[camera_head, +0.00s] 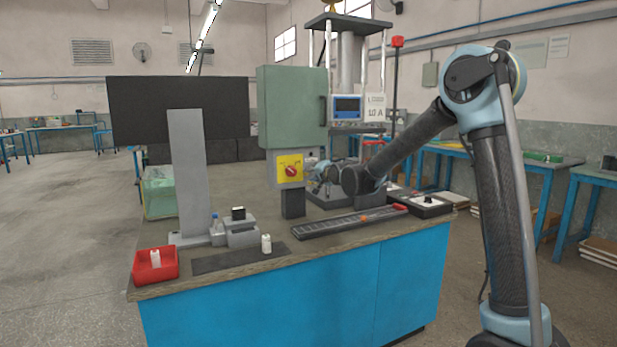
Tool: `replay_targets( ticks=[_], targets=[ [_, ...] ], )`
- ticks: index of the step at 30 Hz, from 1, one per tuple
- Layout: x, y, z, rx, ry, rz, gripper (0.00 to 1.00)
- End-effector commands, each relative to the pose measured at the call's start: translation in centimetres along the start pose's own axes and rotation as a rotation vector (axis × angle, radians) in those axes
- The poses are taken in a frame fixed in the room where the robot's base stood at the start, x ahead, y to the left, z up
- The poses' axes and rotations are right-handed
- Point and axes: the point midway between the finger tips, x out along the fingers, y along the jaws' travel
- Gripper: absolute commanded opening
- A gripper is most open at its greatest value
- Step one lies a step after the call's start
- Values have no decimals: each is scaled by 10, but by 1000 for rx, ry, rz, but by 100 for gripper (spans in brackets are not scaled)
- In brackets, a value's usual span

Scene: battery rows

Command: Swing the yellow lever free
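I make out no clear yellow lever. A yellow switch plate (290,168) with a red knob (291,171) is on a grey box below the green cabinet. The green cabinet (290,108) is shut and has a dark handle on its right side. My arm reaches in from the right over the bench. My gripper (318,180) is just right of the switch box, partly hidden and small, so its fingers cannot be made out. A press-like frame (346,60) with a small screen stands behind my arm, and a bit of yellow shows at its top.
The bench (240,277) has a wooden top and blue sides. On it are a red bin (155,265), a dark mat (238,259) with a white cylinder (266,244), a grey slotted tray (345,223) and a black box (425,205). A grey post with a dark panel (180,100) stands at left.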

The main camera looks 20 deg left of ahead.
Motion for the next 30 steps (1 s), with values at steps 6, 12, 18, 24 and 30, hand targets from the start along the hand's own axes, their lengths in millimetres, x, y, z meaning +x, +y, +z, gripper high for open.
replay_targets(
  ticks=[6, 12, 18, 24, 30],
  targets=[
    [30, 0, 0, 0, 0, 0, 31],
    [48, 0, 0, 0, 0, 0, 31],
    [54, 0, 0, 0, 0, 0, 31],
    [54, 0, 0, 0, 0, 0, 31],
    [54, 0, 0, 0, 0, 0, 0]
  ],
)
